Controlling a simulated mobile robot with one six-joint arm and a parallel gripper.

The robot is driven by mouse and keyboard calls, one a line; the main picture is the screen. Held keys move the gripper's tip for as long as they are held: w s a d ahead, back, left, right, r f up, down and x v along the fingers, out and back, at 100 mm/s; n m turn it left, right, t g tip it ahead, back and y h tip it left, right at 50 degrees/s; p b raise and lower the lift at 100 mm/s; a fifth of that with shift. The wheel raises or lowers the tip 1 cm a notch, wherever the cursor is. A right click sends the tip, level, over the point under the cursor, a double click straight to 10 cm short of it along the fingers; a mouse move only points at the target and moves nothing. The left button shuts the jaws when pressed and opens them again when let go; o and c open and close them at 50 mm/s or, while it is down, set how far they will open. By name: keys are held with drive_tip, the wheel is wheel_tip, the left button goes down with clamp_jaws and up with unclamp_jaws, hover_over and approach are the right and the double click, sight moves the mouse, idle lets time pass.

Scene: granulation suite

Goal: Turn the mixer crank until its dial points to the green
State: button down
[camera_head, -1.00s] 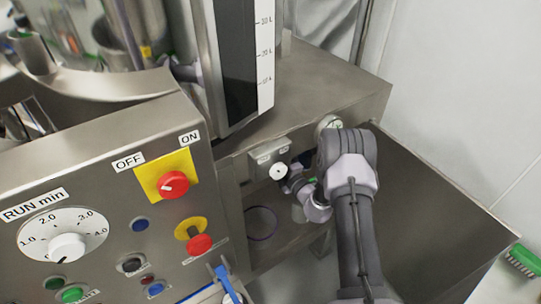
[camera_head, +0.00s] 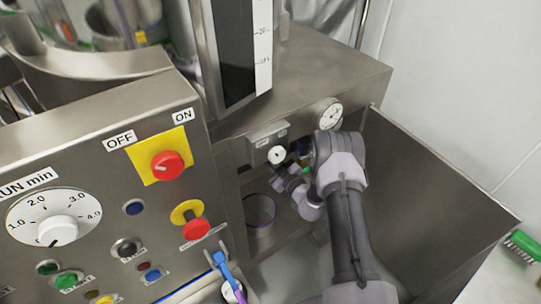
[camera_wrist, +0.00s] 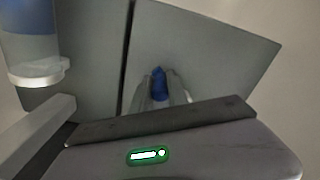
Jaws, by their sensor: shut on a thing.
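The round white dial (camera_head: 330,112) is on the steel housing, above my arm. It has a small green mark and a dark needle, too small to read exactly. My gripper (camera_wrist: 161,98) is shut on a small blue knob (camera_wrist: 159,82), seen in the wrist view against a flat grey panel. This knob appears to be the crank's handle. In the head view the gripper end is below the dial, largely hidden by my wrist and forearm. The rest of the crank cannot be made out.
A bracket with a small white knob (camera_head: 276,155) is left of my wrist. A control panel (camera_head: 115,185) with switches and a RUN min knob (camera_head: 57,230) fills the left. A purple-rimmed container (camera_head: 260,211) stands below. A green brush (camera_head: 523,244) lies far right.

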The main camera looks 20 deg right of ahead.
drive_tip(key=shift+s+a+f+m, duration=0.1)
drive_tip(key=shift+a+f+m, duration=0.25)
drive_tip(key=shift+m, duration=0.35)
drive_tip(key=shift+s+a+f+m, duration=0.1)
drive_tip(key=shift+a+f+m, duration=0.15)
drive_tip(key=shift+m, duration=0.45)
drive_tip(key=c, duration=1.3)
unclamp_jaws()
drive_tip(key=shift+s, duration=0.1)
drive_tip(key=p+v, duration=0.2)
drive_tip(key=v, duration=1.5)
drive_tip(key=shift+s, duration=0.1)
